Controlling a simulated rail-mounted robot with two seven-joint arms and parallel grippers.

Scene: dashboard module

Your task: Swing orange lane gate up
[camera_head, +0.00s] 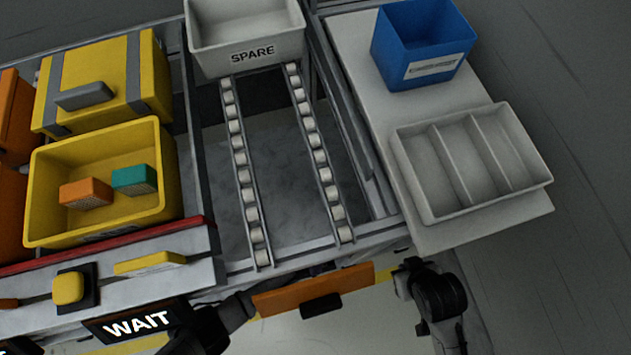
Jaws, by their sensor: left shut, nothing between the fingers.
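The orange lane gate (345,279) is a flat orange bar with a black handle (320,306) on its lower edge. It lies across the near end of the roller lane, just below the lane's front rail. My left gripper (243,303) is shut and empty at the gate's left end; I cannot tell whether it touches the gate. A black arm end that looks like my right gripper (408,268) is beside the gate's right end. Its fingers are too dark to tell open from shut.
A grey SPARE bin (253,53) stands at the lane's far end. To the left are yellow bins (103,229), a yellow button (68,288) and a WAIT sign (137,323). A blue bin (425,45) and a divided tray (407,160) stand right. The lane rollers are empty.

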